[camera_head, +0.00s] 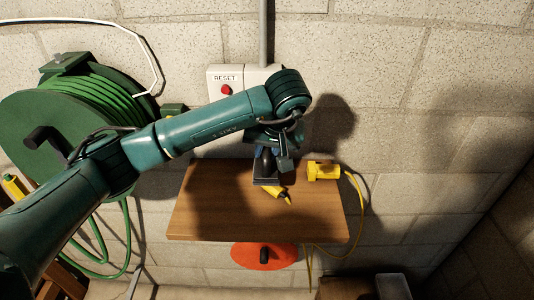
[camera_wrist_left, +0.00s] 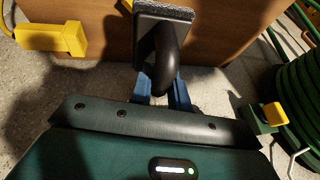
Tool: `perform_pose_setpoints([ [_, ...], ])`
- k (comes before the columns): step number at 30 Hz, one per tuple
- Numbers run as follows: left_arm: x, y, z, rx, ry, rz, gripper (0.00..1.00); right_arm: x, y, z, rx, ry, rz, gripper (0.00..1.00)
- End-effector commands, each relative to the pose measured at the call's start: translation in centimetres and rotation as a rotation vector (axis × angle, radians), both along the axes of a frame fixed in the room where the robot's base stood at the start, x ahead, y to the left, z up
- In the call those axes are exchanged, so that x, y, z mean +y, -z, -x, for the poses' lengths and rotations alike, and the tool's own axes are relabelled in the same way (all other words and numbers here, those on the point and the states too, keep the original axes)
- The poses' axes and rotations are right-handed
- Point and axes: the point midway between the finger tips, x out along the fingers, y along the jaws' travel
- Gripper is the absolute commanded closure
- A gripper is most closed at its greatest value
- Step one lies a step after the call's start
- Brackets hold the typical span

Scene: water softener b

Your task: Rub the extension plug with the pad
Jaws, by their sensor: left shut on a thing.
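The extension plug, a yellow block (camera_head: 323,171) with a yellow cord, sits at the right back of the wooden tabletop. In the left wrist view, a yellow block that looks like the plug (camera_wrist_left: 50,38) is at the upper left. My left gripper (camera_wrist_left: 160,88) has blue fingers shut on the black curved handle of the pad (camera_wrist_left: 163,22). In the head view the dark pad (camera_head: 267,182) is over the tabletop, left of the plug and apart from it. My left gripper (camera_head: 268,150) is partly hidden by its wrist. My right gripper is out of view.
A small yellow tool (camera_head: 280,194) lies beside the pad on the wooden tabletop (camera_head: 215,215). A green hose reel (camera_head: 95,95) is at the left. A reset box (camera_head: 226,83) is on the block wall behind. The tabletop's front right is clear.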

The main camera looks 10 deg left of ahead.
Motion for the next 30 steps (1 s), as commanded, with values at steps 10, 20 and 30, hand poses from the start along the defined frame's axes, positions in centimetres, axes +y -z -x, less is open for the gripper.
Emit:
perform_pose_setpoints([
  [10, 0.1, -3.5, 0.2, -0.001, -0.009, -0.001, 1.0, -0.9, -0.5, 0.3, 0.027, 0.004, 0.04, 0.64],
  [20, 0.0, -5.5, 0.4, 0.0, -0.014, 0.0, 1.0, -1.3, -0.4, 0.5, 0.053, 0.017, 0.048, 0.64],
  [30, 0.0, -5.5, 0.4, 0.0, -0.014, 0.0, 1.0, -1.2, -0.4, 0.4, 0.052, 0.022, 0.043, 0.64],
])
